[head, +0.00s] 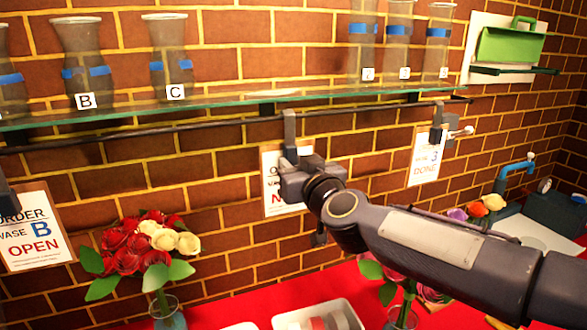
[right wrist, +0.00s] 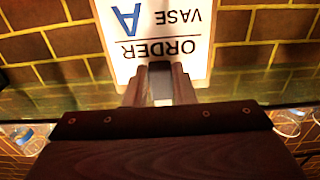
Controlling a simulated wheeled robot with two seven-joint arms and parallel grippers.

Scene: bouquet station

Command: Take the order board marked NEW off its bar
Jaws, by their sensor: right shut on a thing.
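The order board (head: 272,193) hangs in front of the brick wall, left of centre in the head view. Its lettering is partly hidden by my right gripper; a red "N" shows low on it. The right wrist view shows the board (right wrist: 150,45) upside down, reading ORDER VASE A. My right gripper (head: 298,178) is shut on the grey clip (right wrist: 160,82) at the board's top edge. The grey hook (head: 290,130) rises to the dark bar (head: 220,122); I cannot tell whether it still bears on it. My left gripper is not in view.
An OPEN board (head: 35,232) hangs left and a DONE board (head: 425,160) right. A glass shelf (head: 220,100) with several vases runs just above the bar. Below are a rose bouquet (head: 145,250), a white tray (head: 290,322) and a red tabletop (head: 240,308).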

